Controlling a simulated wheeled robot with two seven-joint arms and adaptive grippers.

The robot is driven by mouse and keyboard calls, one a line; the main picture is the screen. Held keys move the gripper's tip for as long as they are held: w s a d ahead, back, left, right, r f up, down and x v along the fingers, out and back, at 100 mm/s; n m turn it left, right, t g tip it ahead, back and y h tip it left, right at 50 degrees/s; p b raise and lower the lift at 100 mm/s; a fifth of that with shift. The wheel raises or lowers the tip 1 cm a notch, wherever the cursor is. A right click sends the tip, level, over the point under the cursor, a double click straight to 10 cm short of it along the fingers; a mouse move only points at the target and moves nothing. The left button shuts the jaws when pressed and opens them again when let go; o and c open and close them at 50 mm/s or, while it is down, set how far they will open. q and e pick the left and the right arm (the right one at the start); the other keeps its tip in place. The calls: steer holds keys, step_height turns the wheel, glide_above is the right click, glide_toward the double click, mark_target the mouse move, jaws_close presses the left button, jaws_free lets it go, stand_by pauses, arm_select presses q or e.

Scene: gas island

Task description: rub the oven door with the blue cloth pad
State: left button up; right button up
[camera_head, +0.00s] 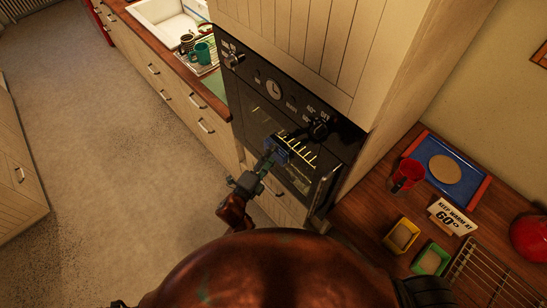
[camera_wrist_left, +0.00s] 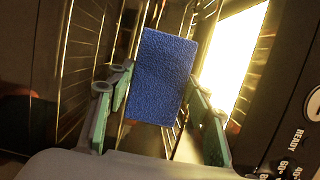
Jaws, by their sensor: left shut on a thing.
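The blue cloth pad (camera_head: 279,150) is held at the tip of my left gripper (camera_head: 269,161), in front of the oven door (camera_head: 250,121). In the left wrist view the pad (camera_wrist_left: 162,75) is a flat blue rectangle, slightly tilted, between the two green fingers of the left gripper (camera_wrist_left: 160,112). The fingers are shut on it. The door is dark, with lit rack bars showing behind the pad. I cannot tell whether the pad touches the door. My right gripper is not in view.
The oven's control panel (camera_head: 290,97) has a clock and large knobs above the door. Open floor (camera_head: 95,150) lies left.

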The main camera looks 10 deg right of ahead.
arm_select(q)
steer(key=w+a, duration=0.3)
steer(key=w, duration=0.2)
steer(key=shift+a, duration=0.3)
stand_by(0.4)
steer(key=s+a+p, duration=0.1)
steer(key=s+a, duration=0.2)
steer(key=a, duration=0.2)
steer(key=shift+s, duration=0.2)
stand_by(0.4)
steer(key=p+v, duration=0.1)
steer(key=v, duration=0.2)
steer(key=shift+w+a, duration=0.25)
